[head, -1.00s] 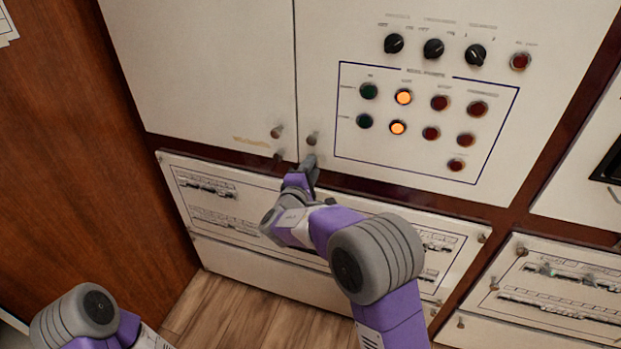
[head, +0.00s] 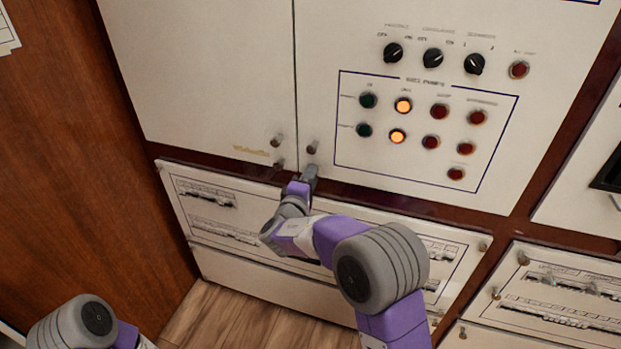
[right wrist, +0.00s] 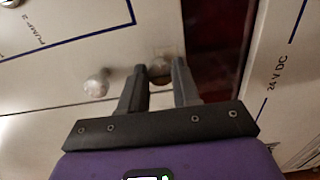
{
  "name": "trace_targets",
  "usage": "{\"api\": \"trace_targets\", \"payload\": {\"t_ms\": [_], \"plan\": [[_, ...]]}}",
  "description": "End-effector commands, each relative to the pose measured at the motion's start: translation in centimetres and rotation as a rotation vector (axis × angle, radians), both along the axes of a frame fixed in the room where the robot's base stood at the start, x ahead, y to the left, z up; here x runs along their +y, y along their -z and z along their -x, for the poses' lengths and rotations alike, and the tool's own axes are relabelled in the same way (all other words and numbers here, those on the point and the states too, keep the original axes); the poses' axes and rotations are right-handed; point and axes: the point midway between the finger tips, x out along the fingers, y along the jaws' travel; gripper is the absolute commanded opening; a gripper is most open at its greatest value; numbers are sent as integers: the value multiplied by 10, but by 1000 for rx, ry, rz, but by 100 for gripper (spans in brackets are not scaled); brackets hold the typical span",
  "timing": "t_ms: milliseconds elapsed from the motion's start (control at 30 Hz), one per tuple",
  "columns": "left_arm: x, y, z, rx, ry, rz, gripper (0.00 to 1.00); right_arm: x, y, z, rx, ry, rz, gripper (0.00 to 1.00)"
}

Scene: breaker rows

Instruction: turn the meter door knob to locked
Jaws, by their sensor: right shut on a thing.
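My right gripper (head: 309,172) is at the bottom left corner of the right cabinet door, just above the dark red rail. In the right wrist view its two fingers (right wrist: 160,88) are on either side of a small round door knob (right wrist: 160,69), shut on it. The head view hides this knob behind the gripper. A second pale metal knob (right wrist: 97,83) on the same door is free; in the head view it (head: 312,147) sits just above the gripper. No readable lettering shows which way the held knob is turned. My left gripper is out of view.
The left door has two knobs, an upper (head: 277,140) and a lower (head: 280,164), close to my gripper. The pump panel (head: 430,130), with lamps and buttons, is to the right. A breaker panel (head: 215,195) lies below the rail (head: 400,207).

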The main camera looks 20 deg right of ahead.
Motion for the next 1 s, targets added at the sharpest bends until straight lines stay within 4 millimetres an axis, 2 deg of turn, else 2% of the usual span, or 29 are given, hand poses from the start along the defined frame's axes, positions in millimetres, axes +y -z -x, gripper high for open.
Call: {"api": "trace_targets", "payload": {"t_ms": [33,67,200,567,1000], "plan": [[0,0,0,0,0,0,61,0,0,0,-1,0,-2,1],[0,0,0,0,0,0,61,0,0,0,-1,0,-2,34],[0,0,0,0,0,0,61,0,0,0,-1,0,-1,56],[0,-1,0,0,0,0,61,4,0,4,1,-2,-1,57],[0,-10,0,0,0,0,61,39,-1,57,0,-2,0,57]]}}
